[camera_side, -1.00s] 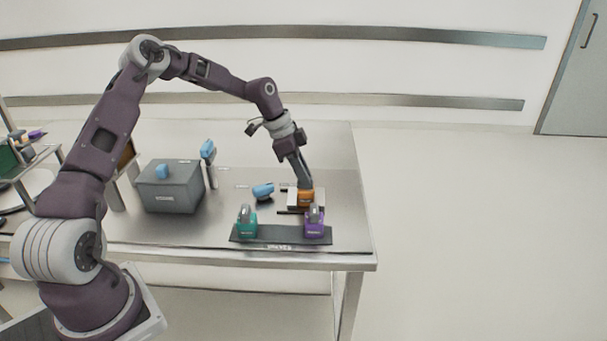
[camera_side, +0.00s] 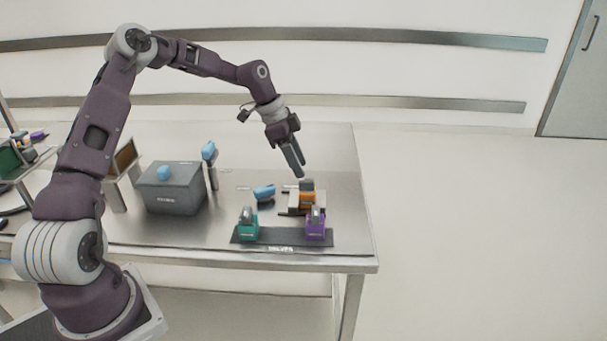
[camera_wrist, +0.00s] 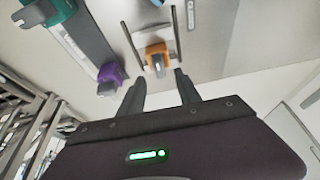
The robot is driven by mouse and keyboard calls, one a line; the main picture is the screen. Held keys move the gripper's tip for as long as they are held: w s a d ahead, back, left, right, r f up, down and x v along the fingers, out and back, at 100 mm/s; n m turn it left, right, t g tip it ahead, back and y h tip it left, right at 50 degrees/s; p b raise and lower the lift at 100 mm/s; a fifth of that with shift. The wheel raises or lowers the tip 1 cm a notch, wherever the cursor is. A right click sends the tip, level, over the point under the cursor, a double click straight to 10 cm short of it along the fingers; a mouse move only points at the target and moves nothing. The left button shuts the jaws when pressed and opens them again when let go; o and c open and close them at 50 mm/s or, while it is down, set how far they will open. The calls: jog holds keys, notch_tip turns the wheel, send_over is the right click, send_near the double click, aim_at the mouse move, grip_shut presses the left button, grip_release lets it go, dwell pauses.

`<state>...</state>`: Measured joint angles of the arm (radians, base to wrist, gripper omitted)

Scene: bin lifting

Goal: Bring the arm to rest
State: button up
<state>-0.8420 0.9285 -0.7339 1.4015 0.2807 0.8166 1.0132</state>
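My gripper (camera_side: 298,172) is raised above the steel table (camera_side: 350,215), up and to the left of the orange bin (camera_side: 307,197) in the side view. In the wrist view my gripper (camera_wrist: 160,85) shows two spread fingers with nothing between them. The orange bin (camera_wrist: 156,50) lies beyond the fingertips there, apart from them. It has a grey handle on top and sits on a light pad between dark rails.
A teal bin (camera_side: 248,226) and a purple bin (camera_side: 316,230) stand on a dark mat (camera_side: 280,236) at the front. A blue item (camera_side: 263,192) lies nearby. A grey box (camera_side: 172,195) with a blue thing on top stands left. Space above the table's right is clear.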

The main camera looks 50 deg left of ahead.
jog(key=v, duration=0.2)
jog(key=shift+s+a+r, duration=0.1)
jog(key=shift+r, duration=0.15)
jog(key=s+d+r+n+y, duration=0.3)
jog(key=s+d+r+y, duration=0.1)
jog(key=s+d+r, duration=0.85)
jog(key=s+d+n+t, duration=0.2)
jog(key=s+n, duration=0.4)
jog(key=s, duration=1.5)
jog(key=shift+s+d+r+t+h, duration=0.3)
jog(key=shift+s+d+r+h, duration=0.1)
jog(key=shift+d, duration=0.2)
